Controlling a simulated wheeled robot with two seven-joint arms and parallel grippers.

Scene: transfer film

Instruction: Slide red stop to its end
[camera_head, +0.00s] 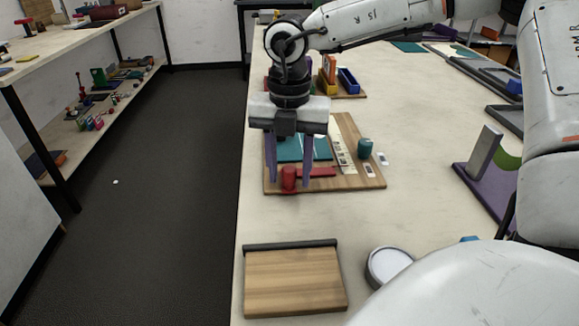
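The red stop (289,178) is an upright red knob at the front left of a wooden board (345,182). A flat red bar (318,172) extends right from it. My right gripper (289,184) points down over the board with its two purple fingers wide apart. One finger shows on each side of the red knob, with gaps between. I cannot tell its exact depth relative to the knob. A teal plate (290,152) lies behind the fingers, partly hidden. A pale film strip (343,155) lies right of it. My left gripper is not in view.
A teal cylinder (365,147) stands at the board's right, near small white-framed pieces (383,159). A wooden block (293,283) and a round white-topped dish (388,265) are nearer. A purple stand (487,185) is at the right. The table is bare between board and block.

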